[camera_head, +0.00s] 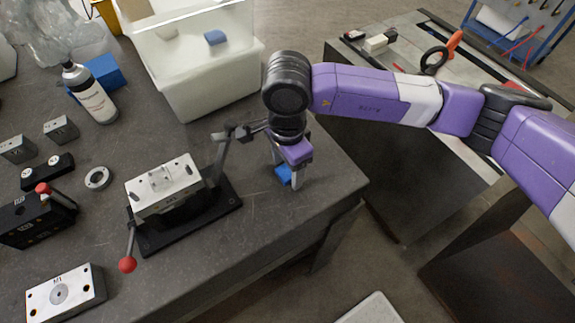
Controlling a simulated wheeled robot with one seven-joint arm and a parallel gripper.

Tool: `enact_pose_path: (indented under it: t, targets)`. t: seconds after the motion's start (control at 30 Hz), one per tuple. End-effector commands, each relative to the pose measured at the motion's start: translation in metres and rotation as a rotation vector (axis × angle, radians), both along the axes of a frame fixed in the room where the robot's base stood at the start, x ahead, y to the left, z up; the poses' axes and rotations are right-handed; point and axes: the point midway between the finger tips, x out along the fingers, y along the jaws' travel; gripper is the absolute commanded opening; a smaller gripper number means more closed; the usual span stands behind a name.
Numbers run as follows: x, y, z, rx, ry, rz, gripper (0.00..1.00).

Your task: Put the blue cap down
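The blue cap (283,174) is between the two fingers of my gripper (286,175), near the right end of the dark worktable (325,185). The fingers point down and are shut on the cap, one on each side of it. The purple palm above and the right finger hide part of the cap. It is low over the table, and I cannot tell whether it touches the surface.
Left of my gripper stands a black fixture with a metal mould block (163,187) and a red-knobbed lever (127,264). A translucent bin (205,90) with a blue piece (215,37) stands behind. Bare tabletop lies around and in front of the cap; the table's right edge is close.

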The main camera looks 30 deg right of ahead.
Motion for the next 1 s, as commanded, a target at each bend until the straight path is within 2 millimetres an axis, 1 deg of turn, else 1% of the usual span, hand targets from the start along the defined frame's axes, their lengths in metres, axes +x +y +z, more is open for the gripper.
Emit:
enact_pose_path:
  t: [0.23,0.37,0.47,0.7,0.8,0.9,1.0]
  targets:
    - [0.000,0.000,0.001,0.000,0.000,0.000,0.63]
    - [0.001,-0.001,0.008,-0.001,-0.003,0.000,0.63]
    - [0.001,-0.001,0.024,-0.004,-0.004,0.001,0.63]
    - [0.001,-0.001,0.074,-0.004,-0.005,0.002,0.63]
    - [0.001,-0.001,0.093,-0.002,-0.004,0.000,0.63]
    - [0.001,-0.001,0.107,-0.003,-0.003,0.000,0.63]
    - [0.000,0.000,0.116,-0.002,-0.001,0.001,0.63]
